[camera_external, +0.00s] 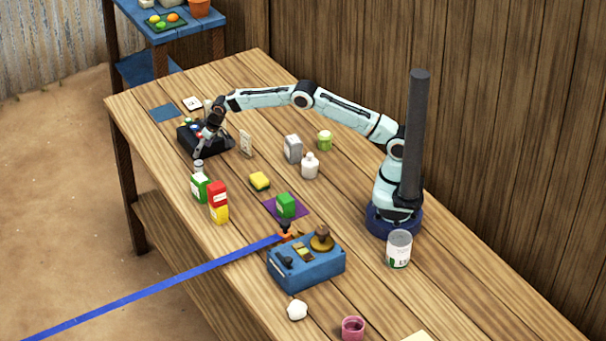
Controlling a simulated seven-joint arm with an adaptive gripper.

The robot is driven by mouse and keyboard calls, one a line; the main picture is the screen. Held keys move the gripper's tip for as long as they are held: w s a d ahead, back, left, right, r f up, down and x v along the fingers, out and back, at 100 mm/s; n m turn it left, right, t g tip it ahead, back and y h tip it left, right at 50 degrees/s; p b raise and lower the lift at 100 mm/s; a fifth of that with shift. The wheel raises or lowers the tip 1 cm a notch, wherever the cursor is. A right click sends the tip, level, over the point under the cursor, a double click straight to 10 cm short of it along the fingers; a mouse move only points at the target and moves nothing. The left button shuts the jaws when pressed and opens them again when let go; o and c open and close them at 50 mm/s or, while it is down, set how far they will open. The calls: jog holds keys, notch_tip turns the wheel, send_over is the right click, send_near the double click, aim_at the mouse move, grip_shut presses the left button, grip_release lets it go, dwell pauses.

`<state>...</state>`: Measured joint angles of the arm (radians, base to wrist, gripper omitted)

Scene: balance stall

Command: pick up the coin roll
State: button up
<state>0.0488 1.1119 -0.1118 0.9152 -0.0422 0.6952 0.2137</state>
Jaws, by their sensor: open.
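Small coloured pieces, some red and blue, show in or on the tray beside the gripper. I cannot make out a coin roll for certain; it may be one of these small pieces or be hidden by the gripper. The fingers are small in this view and I see nothing held between them. I cannot tell whether they touch anything in the tray.
A blue box (320,272) with a blue strap (150,290) is nearer the camera.

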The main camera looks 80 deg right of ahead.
aim_at(202, 163)
jog(key=x, duration=0.2)
jog(key=s+x, duration=0.1)
jog(key=x, duration=0.3)
jog(key=shift+s+f, duration=0.1)
jog(key=shift+f, duration=0.45)
jog(key=shift+x, duration=0.9)
grip_shut()
